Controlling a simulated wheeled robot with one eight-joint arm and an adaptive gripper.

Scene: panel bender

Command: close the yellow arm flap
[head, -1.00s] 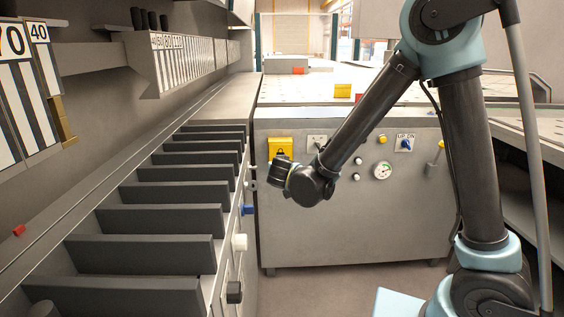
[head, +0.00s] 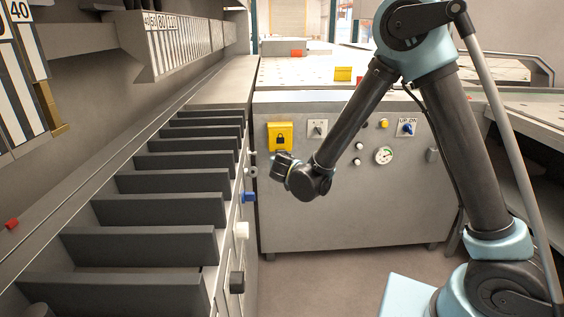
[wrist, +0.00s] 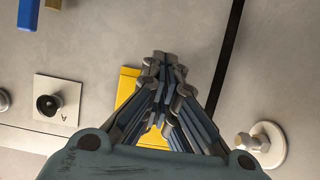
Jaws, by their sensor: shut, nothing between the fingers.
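A yellow flap (head: 280,136) with a black padlock sign is on the front of the grey cabinet, at its upper left in the head view. It looks nearly flat to the front; its exact angle I cannot tell. My gripper (head: 281,161) is just below it, between the camera and the cabinet. In the wrist view my gripper (wrist: 163,62) is shut and empty, its fingers together at the tips. Part of the yellow flap (wrist: 128,88) shows behind the fingers there; the rest is hidden. I cannot tell whether they touch.
A knob on a white plate (head: 317,129) is right of the flap, with a gauge (head: 384,155) and blue switch (head: 407,127) further right. A row of dark dividers (head: 150,247) lines the left. Floor (head: 330,272) before the cabinet is clear.

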